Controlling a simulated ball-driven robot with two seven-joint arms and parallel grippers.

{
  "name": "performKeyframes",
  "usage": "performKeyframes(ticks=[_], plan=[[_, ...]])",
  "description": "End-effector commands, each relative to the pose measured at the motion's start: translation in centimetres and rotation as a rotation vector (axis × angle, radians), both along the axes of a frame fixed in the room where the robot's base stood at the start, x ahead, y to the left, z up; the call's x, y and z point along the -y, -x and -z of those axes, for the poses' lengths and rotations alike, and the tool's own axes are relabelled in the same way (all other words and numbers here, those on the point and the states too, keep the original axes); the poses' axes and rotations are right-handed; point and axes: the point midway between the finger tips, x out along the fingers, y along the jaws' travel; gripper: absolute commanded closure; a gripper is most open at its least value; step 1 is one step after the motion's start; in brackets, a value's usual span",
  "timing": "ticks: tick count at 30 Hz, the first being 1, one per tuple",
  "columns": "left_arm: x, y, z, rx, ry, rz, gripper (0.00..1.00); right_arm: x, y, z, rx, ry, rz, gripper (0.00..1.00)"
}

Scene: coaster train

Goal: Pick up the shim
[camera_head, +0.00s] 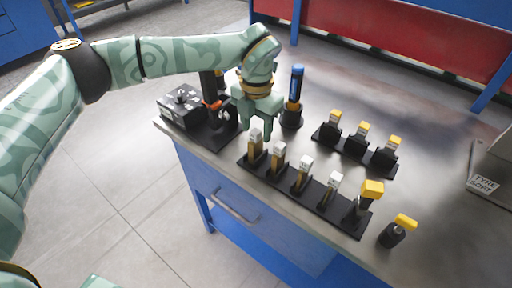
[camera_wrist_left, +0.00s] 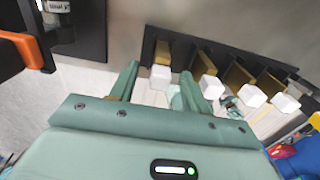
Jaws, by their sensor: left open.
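A row of brass-coloured shims with white heads stands upright in a long black rack (camera_head: 313,199) on the metal bench. The leftmost shim (camera_head: 255,145) is closest to my left gripper (camera_head: 259,128). That gripper is open, pointing down just over this shim's top. In the left wrist view, the white head of the same shim (camera_wrist_left: 160,78) appears between the two fingertips (camera_wrist_left: 158,74), with a gap to either side. I cannot tell how deep the fingers reach around it. The other shims (camera_wrist_left: 207,88) stand to the right. My right gripper is not in view.
A black device with an orange part (camera_head: 210,106) stands left of the gripper. A blue-and-black tool (camera_head: 293,95) stands behind. A second rack (camera_head: 353,149) holds yellow-topped pieces.

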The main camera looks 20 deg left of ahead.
Motion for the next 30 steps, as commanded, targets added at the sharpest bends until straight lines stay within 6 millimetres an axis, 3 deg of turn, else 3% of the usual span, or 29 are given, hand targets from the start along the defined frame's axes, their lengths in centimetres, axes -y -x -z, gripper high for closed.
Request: performKeyframes(ticks=[5,12,19,20,24,25,30], plan=[[0.0,0.2,1.3,-0.001,0.001,0.000,0.53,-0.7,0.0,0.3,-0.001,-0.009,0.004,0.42],[0.0,0.6,5.2,-0.003,0.001,-0.001,0.53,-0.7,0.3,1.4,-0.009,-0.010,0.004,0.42],[0.0,0.6,5.4,0.002,0.001,-0.001,0.53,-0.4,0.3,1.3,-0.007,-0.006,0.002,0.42],[0.0,0.6,5.4,0.001,0.000,-0.001,0.55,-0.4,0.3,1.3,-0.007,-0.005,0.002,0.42],[0.0,0.6,5.4,0.001,0.000,-0.001,0.94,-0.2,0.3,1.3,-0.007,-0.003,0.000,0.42],[0.0,0.6,5.4,0.001,0.000,-0.001,1.00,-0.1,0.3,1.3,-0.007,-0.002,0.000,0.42],[0.0,0.6,5.4,0.002,0.001,-0.001,1.00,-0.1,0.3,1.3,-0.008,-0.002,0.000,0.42]])
